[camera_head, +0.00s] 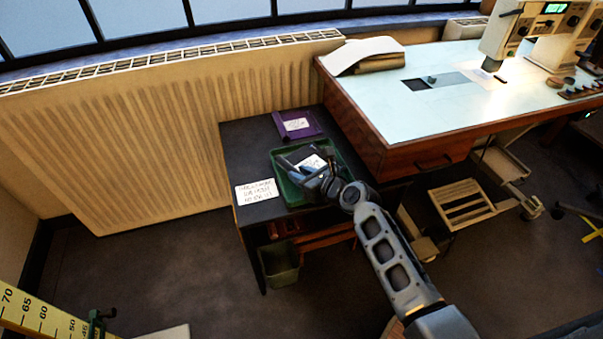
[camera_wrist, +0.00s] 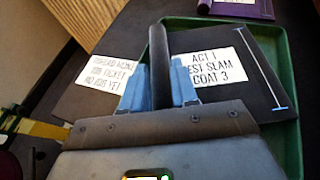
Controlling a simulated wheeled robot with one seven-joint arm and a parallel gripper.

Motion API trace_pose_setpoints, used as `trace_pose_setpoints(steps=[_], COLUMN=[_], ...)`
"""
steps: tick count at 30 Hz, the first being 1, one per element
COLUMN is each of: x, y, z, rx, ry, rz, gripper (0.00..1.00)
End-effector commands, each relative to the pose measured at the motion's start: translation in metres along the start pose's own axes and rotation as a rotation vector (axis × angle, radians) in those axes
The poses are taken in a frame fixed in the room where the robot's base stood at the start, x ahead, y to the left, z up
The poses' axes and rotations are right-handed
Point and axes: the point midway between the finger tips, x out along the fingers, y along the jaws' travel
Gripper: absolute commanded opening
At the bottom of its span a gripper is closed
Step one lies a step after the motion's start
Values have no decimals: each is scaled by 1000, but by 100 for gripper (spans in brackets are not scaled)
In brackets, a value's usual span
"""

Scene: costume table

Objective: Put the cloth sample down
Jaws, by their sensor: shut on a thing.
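My gripper (camera_head: 308,172) is over the green tray (camera_head: 281,191) on the small dark table. In the wrist view, my blue fingers (camera_wrist: 159,70) are closed on a dark, narrow upright strip (camera_wrist: 158,42), which looks like the cloth sample seen edge-on. Beside it, a flat dark piece (camera_wrist: 238,40) with a white label (camera_wrist: 212,75) reading "ACT 1 … COAT 3" lies in the tray (camera_wrist: 292,140). I cannot tell whether the strip and the flat piece are joined, or whether the strip touches the tray. My gripper hides part of the tray.
A white written card (camera_head: 257,191) lies left of the tray. A purple labelled item (camera_head: 298,124) lies behind it. The radiator (camera_head: 150,130) stands at the left, and a higher pale-topped desk (camera_head: 420,115) at the right. A green bin (camera_head: 279,263) is below.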

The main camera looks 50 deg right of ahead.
Motion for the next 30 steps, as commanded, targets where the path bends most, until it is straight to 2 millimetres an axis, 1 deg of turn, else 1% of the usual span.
trace_pose_setpoints(steps=[4,5,12,20,25,26,30], x=[1,1,1,0,-7,-12,-41], y=[0,0,0,0,0,1,1], z=[-1,-2,-2,-1,13,10,10], rx=[-1,-1,-1,-1,-1,0,2], ry=[0,0,0,0,0,2,2], rz=[0,0,0,0,0,0,-1], gripper=[0,30,53,54,54,54,54])
